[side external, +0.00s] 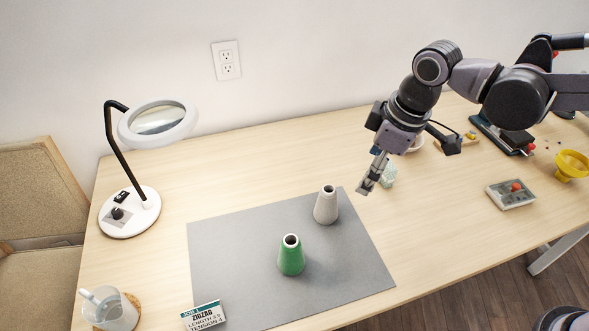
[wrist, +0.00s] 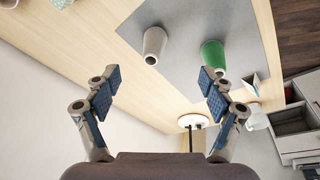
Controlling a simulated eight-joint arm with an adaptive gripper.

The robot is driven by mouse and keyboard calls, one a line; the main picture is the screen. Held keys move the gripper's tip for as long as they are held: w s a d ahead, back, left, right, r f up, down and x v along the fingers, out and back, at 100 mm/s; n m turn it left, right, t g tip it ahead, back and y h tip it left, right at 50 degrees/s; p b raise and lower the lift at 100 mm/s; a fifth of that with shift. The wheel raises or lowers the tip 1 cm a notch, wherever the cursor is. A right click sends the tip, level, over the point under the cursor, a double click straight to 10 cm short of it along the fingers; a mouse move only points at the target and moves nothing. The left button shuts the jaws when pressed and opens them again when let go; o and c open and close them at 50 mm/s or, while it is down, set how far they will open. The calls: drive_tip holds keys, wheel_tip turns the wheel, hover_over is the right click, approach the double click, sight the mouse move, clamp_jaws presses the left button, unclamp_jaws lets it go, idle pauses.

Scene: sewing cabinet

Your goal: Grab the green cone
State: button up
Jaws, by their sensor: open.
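The green cone (side external: 291,258) stands upright near the middle of the grey mat (side external: 235,255) in the side external view. It also shows in the wrist view (wrist: 213,57), near the right finger. A white cone (side external: 326,207) stands upright behind it and to the right on the mat; in the wrist view it (wrist: 153,45) is between the fingers' lines of reach. My gripper (side external: 370,180) is above the table, to the right of the mat and apart from both cones. In the wrist view my gripper (wrist: 160,82) is open, with nothing between its fingers.
A magnifier lamp (side external: 130,210) stands at the left. A mug (side external: 110,310) and a label card (side external: 203,317) are at the front left. A pale green object (side external: 389,173) is close beside my gripper. A grey tray (side external: 511,195) and a yellow bowl (side external: 572,165) are at right.

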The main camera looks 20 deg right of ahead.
drive_tip(key=a+f+n+g, duration=0.1)
drive_tip(key=a+f+n, duration=0.3)
drive_tip(key=a, duration=0.6)
drive_tip(key=n+g+h, duration=0.1)
drive_tip(key=n, duration=0.1)
hover_over(291, 256)
drive_tip(key=w, duration=0.2)
wheel_tip(291, 256, down, 6)
drive_tip(key=f, duration=1)
drive_tip(key=shift+d+f, duration=0.1)
drive_tip(key=shift+d, duration=0.2)
drive_tip(key=c, duration=1.3)
